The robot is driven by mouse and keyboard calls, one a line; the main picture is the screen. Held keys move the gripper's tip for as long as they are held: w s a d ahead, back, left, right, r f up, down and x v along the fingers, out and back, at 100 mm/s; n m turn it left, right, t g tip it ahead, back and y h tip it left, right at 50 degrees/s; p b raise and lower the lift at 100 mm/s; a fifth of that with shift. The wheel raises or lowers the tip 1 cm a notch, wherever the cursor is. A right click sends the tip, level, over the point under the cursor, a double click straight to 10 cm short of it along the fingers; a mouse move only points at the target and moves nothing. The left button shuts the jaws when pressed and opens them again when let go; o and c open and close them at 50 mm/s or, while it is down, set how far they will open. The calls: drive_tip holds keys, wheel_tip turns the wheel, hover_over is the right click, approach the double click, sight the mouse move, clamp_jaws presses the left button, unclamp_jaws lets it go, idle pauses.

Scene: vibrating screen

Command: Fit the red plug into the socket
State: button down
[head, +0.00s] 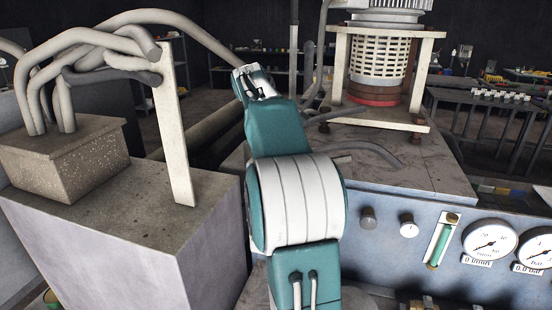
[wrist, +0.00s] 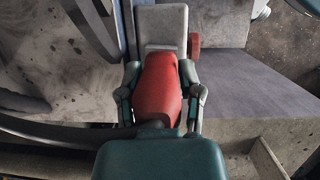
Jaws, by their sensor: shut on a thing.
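In the wrist view the red plug (wrist: 160,90) sits between the two fingers of my gripper (wrist: 161,74), which is shut on it. A pale grey block (wrist: 163,25), which looks like the socket housing, stands straight beyond the plug. The plug's far end meets the block's near edge in the picture. I cannot tell whether it touches or enters it. A small red part (wrist: 194,45) shows at the block's right side. In the head view my arm hides the plug, the block and my gripper's fingers.
Dark cables (wrist: 100,30) run along the left of the wrist view. In the head view a stone box with thick cables (head: 65,155) stands left on a grey block. A blue panel with gauges (head: 490,240) and a caged motor (head: 380,60) stand right.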

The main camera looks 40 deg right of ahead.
drive_tip(key=shift+f, duration=0.5)
drive_tip(key=shift+c, duration=0.8)
unclamp_jaws()
drive_tip(key=shift+v, duration=3.75)
